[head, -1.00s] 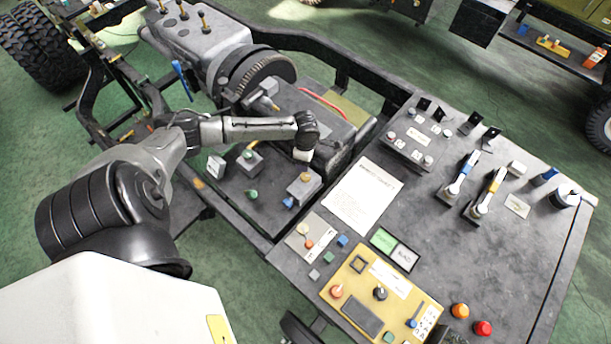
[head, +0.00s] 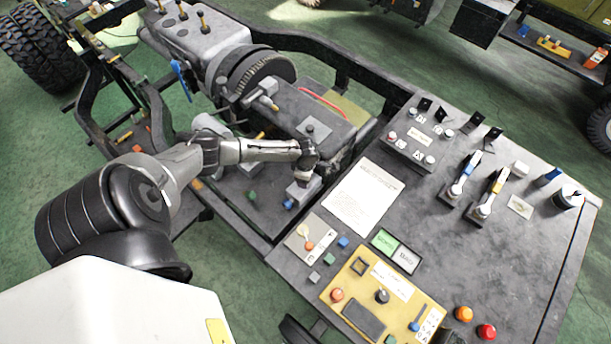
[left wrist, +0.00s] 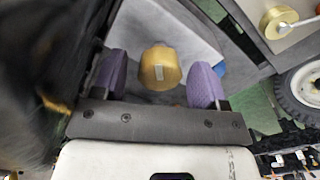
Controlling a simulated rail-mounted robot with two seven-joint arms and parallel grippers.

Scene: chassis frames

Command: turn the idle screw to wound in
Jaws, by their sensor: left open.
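A brass screw head (left wrist: 160,68) with a pale mark on its face shows in the left wrist view, on a grey block (left wrist: 185,25). I take it for the idle screw. My left gripper (left wrist: 159,82) is open, with one purple pad on each side of the head and a gap to both. In the head view my left gripper (head: 303,178) is over the small grey block (head: 306,193) on the chassis, and the screw head is hidden behind it. My right gripper is not in view.
A blue knob (head: 288,204) and a green knob (head: 252,196) sit close by. The dark engine housing (head: 318,130) stands just behind my left gripper. A white sheet (head: 363,196) and a yellow control panel (head: 380,293) lie on the bench to the right.

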